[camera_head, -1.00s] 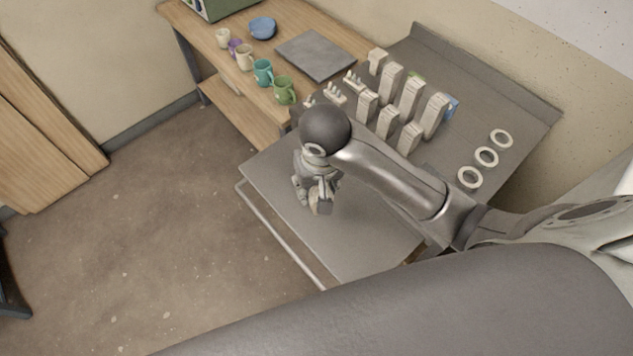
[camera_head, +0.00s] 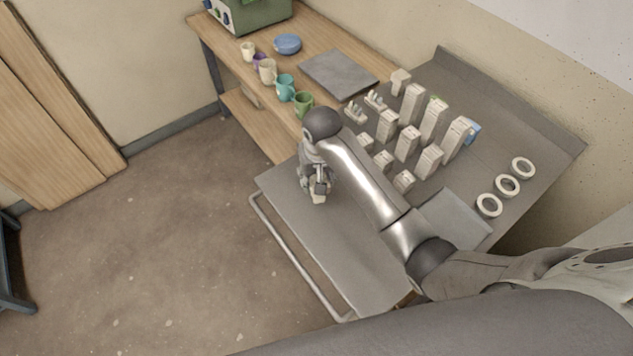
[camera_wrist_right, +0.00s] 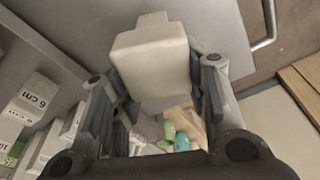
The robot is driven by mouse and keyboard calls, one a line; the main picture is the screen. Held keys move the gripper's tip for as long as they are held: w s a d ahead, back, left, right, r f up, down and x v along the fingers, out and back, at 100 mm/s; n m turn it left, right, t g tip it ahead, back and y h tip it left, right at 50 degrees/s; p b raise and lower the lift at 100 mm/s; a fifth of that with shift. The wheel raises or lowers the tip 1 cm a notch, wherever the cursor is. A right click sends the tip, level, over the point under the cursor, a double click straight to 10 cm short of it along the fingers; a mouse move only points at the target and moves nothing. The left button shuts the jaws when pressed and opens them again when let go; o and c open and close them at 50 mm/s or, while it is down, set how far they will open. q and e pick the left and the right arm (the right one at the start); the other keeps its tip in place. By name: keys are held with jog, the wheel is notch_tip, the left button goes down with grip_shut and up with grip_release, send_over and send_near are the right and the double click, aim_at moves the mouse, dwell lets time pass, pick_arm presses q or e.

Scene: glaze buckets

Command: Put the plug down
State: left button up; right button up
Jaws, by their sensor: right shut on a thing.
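A pale, off-white plug (camera_wrist_right: 155,58) with a narrower stub at its far end sits between the fingers in the right wrist view. My right gripper (camera_wrist_right: 160,85) is shut on it. In the head view my right gripper (camera_head: 319,184) is over the near left part of the grey metal table (camera_head: 345,235), and the plug (camera_head: 318,199) shows just below the fingertips. I cannot tell whether the plug touches the tabletop. My left gripper is not in view.
Several pale upright blocks (camera_head: 407,143) stand right of my arm. Three white rings (camera_head: 507,184) and a flat grey slab (camera_head: 455,216) lie farther right. A wooden bench (camera_head: 330,50) holds mugs (camera_head: 286,87) and a blue bowl (camera_head: 287,44). The table's near left part is clear.

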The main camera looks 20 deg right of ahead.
jog(key=shift+w+f, duration=0.25)
jog(key=shift+f, duration=0.1)
notch_tip(320, 180, down, 2)
jog(key=shift+f+p, duration=0.1)
jog(key=shift+p, duration=0.7)
jog(key=shift+f, duration=0.4)
jog(key=o, duration=1.1)
jog(key=shift+c, duration=0.2)
jog(key=shift+r, duration=0.15)
